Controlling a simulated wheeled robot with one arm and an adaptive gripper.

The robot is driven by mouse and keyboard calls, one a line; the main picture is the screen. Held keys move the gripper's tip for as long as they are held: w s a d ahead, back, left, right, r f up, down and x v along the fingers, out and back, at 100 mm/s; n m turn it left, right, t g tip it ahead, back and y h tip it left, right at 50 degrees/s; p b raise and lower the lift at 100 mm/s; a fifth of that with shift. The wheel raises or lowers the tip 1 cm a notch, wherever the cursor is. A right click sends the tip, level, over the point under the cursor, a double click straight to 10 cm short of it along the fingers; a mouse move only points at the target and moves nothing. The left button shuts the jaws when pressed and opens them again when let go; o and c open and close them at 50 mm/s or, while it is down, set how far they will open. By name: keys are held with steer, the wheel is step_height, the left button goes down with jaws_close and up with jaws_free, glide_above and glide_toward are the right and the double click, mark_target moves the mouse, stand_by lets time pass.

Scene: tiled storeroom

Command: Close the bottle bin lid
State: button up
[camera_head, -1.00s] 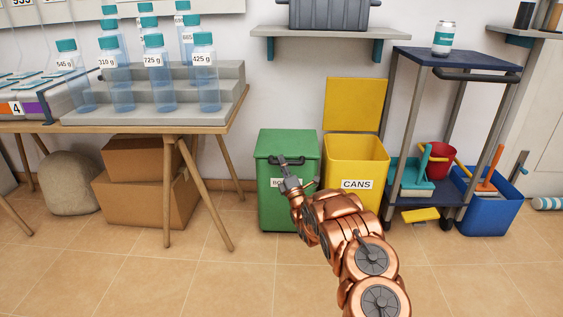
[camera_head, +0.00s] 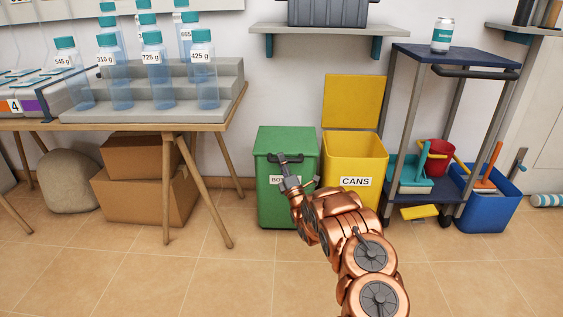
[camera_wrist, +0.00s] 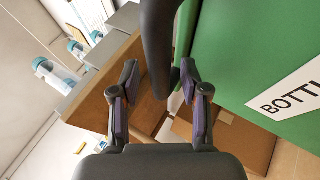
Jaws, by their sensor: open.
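The green bottle bin (camera_head: 268,207) stands on the floor, its lid (camera_head: 286,138) lying flat across its top. A dark handle (camera_head: 286,158) is at the lid's front edge. My gripper (camera_head: 288,176) is at this handle, in front of the bin. In the wrist view, the open fingers (camera_wrist: 160,76) have the dark handle bar (camera_wrist: 158,42) running between them. I cannot tell whether they touch it. The green front and part of the bin's label (camera_wrist: 291,94) show at right there. My arm hides part of the label in the head view.
A yellow cans bin (camera_head: 352,160) with its lid raised stands close on the right. A trolley (camera_head: 455,58) is further right. A wooden table (camera_head: 215,122) with bottles is at left, cardboard boxes (camera_head: 140,198) under it. The floor in front is clear.

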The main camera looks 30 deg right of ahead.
steer(key=d+v, duration=0.1)
steer(key=v, duration=0.5)
steer(key=shift+s+a+f, duration=0.15)
steer(key=shift+s+a, duration=0.2)
steer(key=shift+a, duration=0.15)
steer(key=w+a+r+g+y+p, duration=0.3)
steer(key=w+a+r+p, duration=0.25)
steer(key=r+p, duration=0.2)
steer(key=s+a+r+m+g+h+p, duration=0.15)
steer(key=s+r+m+g+p, duration=0.25)
steer(key=r+p, duration=0.55)
steer(key=s+r+m+g+h+p, duration=0.3)
steer(key=r+m+g+p, duration=0.25)
steer(key=r, duration=0.65)
steer(key=s+a+r+m+g+y+p, duration=0.1)
steer(key=s+a+r+m+g+p, duration=0.2)
steer(key=s+a+r+p, duration=0.5)
steer(key=s+a+r+m+g+y+p, duration=0.2)
steer(key=s+a+r+g+p, duration=0.3)
steer(key=s, duration=2)
steer(key=s+a+r+m+g+y+p, duration=0.2)
steer(key=s+a+r+m+g+p, duration=0.2)
steer(key=s+a+r+p, duration=0.9)
steer(key=s+r+g+p, duration=0.1)
steer(key=s+r, duration=0.3)
steer(key=r, duration=0.1)
steer(key=shift+s+a+p, duration=0.25)
steer(key=shift+s+p, duration=0.05)
